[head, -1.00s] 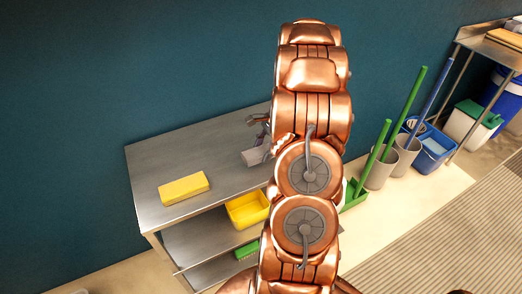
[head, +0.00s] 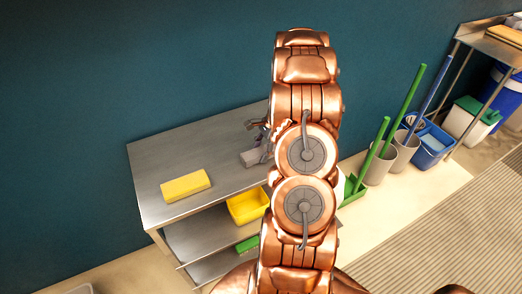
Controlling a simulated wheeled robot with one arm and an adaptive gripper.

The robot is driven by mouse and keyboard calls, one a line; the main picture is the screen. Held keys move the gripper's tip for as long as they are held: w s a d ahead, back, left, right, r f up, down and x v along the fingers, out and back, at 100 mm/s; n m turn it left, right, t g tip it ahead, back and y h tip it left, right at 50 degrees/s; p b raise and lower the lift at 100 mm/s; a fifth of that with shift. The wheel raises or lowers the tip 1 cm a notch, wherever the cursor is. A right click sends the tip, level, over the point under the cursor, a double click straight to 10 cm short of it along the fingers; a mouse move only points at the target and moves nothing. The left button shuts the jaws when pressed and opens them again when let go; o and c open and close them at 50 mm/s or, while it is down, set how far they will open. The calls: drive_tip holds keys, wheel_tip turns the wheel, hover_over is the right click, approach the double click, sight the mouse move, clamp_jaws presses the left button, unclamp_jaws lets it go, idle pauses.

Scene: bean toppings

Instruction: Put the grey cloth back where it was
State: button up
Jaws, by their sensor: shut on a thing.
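The grey cloth (head: 250,158) shows as a small pale grey block at the right part of the steel table top, close to my arm. My gripper (head: 263,147) is just above and behind it, mostly hidden by my copper arm, and is shut on the cloth. Whether the cloth touches the table top is hard to tell. The cloth's right side is hidden.
A yellow cloth or sponge (head: 186,186) lies at the table's (head: 160,158) left front. A yellow bin (head: 247,206) and a green brush (head: 247,244) are on shelves below. Grey buckets, green-handled tools and a blue bucket (head: 431,146) stand to the right.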

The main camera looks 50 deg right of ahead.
drive_tip(key=shift+f, duration=0.15)
drive_tip(key=o, duration=1.1)
